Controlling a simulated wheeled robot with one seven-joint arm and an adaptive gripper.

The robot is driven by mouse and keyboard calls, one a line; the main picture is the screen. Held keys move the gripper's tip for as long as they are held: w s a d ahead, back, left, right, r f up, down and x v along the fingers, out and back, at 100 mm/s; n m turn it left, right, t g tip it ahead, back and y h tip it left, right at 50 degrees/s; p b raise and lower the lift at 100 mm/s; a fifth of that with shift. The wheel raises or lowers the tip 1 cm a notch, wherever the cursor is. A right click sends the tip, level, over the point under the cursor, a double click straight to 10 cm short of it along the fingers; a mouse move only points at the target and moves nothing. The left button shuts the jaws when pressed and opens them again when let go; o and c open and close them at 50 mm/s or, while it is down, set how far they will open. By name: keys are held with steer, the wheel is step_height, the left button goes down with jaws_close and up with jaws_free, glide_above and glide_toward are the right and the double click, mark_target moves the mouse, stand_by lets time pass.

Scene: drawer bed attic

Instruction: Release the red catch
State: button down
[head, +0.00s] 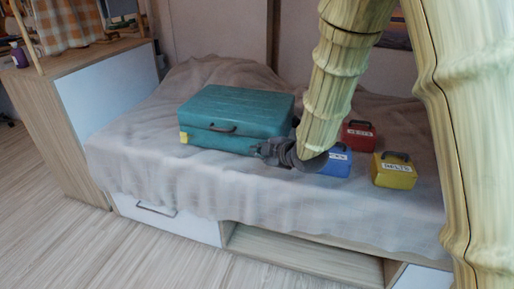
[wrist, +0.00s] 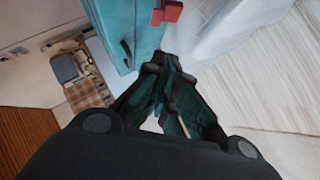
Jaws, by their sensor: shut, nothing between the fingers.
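A teal suitcase (head: 235,105) lies closed on the bed, with a dark handle (head: 222,129) on its front. A yellow catch (head: 184,138) sits at its front left corner. The red catch (wrist: 168,12) shows in the wrist view, on the edge of the suitcase (wrist: 138,25) at the top of the picture. In the head view I cannot make it out; my arm and gripper cover that end. My gripper (head: 268,150) is at the suitcase's front right corner. In the wrist view my gripper's fingers (wrist: 168,62) are shut and empty, below the red catch and apart from it.
Right of my gripper, a blue case (head: 336,163), a red case (head: 358,135) and a yellow case (head: 394,171) stand on the grey bed cover (head: 150,165). A drawer (head: 165,217) is shut below, with an open shelf (head: 300,252) beside it. The front left of the bed is clear.

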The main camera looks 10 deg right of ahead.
steer(key=s+f+p+v, duration=0.1)
steer(key=v, duration=0.6)
steer(key=shift+a, duration=0.25)
steer(key=shift+f, duration=0.1)
